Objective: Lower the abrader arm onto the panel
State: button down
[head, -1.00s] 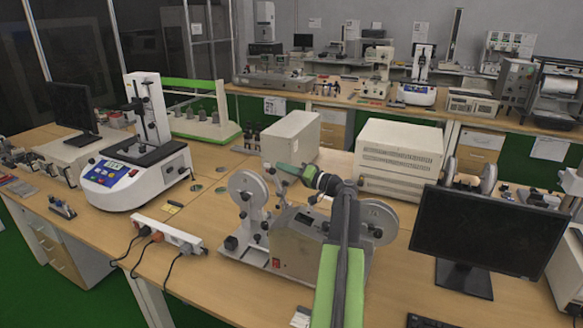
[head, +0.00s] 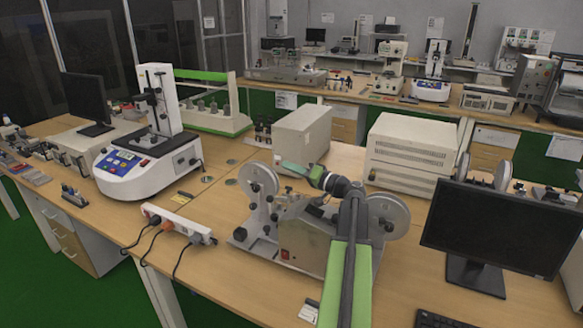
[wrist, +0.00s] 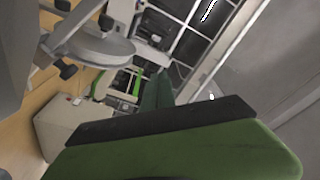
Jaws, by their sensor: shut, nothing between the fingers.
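A bench machine with two pale wheels (head: 300,238) stands on the near table in the head view. It may be the abrader, but I cannot tell for sure. Its left wheel (head: 258,187) and right wheel (head: 388,215) stand upright. A separate abrader arm and a panel cannot be made out. My gripper (head: 290,167) is shut and empty, above and behind the machine's middle in the picture, between the wheels. My arm hides part of the machine. In the wrist view, my green gripper (wrist: 158,95) fills the lower part, with a pale wheel (wrist: 95,45) at upper left.
A white tester with a blue control panel (head: 120,168) stands left. Two pale boxes (head: 303,133) (head: 410,150) stand behind the machine. A monitor (head: 500,228) stands right. A power strip with cables (head: 180,222) lies at the front edge. Bare wood (head: 215,195) lies left of the machine.

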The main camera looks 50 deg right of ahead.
notch_tip(320, 180, up, 5)
jog(key=d+p, duration=0.2)
jog(key=p, duration=0.2)
jog(key=s+d+f+b, duration=0.2)
jog(key=s+f, duration=0.1)
jog(key=s, duration=0.7)
jog(key=shift+s, duration=0.35)
